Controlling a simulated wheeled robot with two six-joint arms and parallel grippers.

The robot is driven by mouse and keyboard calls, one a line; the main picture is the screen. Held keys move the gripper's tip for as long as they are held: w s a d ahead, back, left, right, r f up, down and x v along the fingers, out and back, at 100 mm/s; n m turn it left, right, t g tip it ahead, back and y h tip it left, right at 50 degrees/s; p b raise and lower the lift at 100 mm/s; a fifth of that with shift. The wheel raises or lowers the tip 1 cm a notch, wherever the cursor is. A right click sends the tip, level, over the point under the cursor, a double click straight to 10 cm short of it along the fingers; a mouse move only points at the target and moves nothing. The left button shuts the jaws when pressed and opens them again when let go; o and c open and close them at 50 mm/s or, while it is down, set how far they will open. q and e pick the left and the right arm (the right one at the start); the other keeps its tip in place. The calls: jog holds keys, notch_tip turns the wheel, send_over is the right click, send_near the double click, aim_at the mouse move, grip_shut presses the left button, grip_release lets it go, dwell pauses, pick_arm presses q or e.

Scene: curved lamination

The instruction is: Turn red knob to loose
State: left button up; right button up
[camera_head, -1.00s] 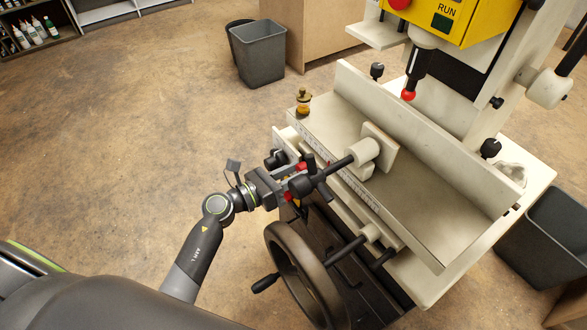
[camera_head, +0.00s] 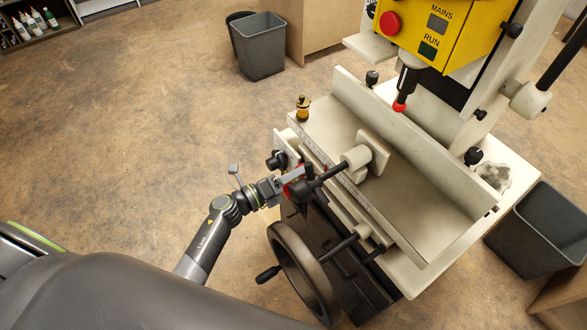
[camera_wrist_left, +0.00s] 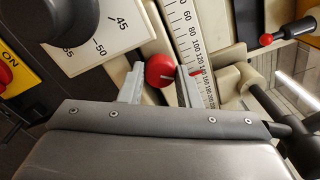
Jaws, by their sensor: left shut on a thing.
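The red knob (camera_wrist_left: 160,70) is round and sits beside a white ruled scale in the left wrist view. The two light grey fingers of my left gripper (camera_wrist_left: 159,86) stand on either side of it, and the gripper is shut on the knob. In the head view my left gripper (camera_head: 291,178) is at the front left side of the cream machine, with red (camera_head: 299,171) showing at its fingers. A black handle partly hides that spot. My right gripper is not in view.
A large handwheel (camera_head: 302,275) stands just below my left gripper, and a black-ended rod (camera_head: 328,179) passes close to it. A red-tipped lever (camera_head: 399,105) hangs under the yellow control box (camera_head: 445,38). The floor at left is clear.

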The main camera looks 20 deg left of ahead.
pick_arm(q)
jog(key=shift+n+p, duration=2.45)
jog(key=shift+n, duration=1.25)
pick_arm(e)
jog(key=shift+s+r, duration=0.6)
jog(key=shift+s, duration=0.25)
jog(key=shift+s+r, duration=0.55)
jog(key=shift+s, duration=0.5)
pick_arm(q)
jog(key=o, duration=0.9)
jog(key=shift+o, duration=0.3)
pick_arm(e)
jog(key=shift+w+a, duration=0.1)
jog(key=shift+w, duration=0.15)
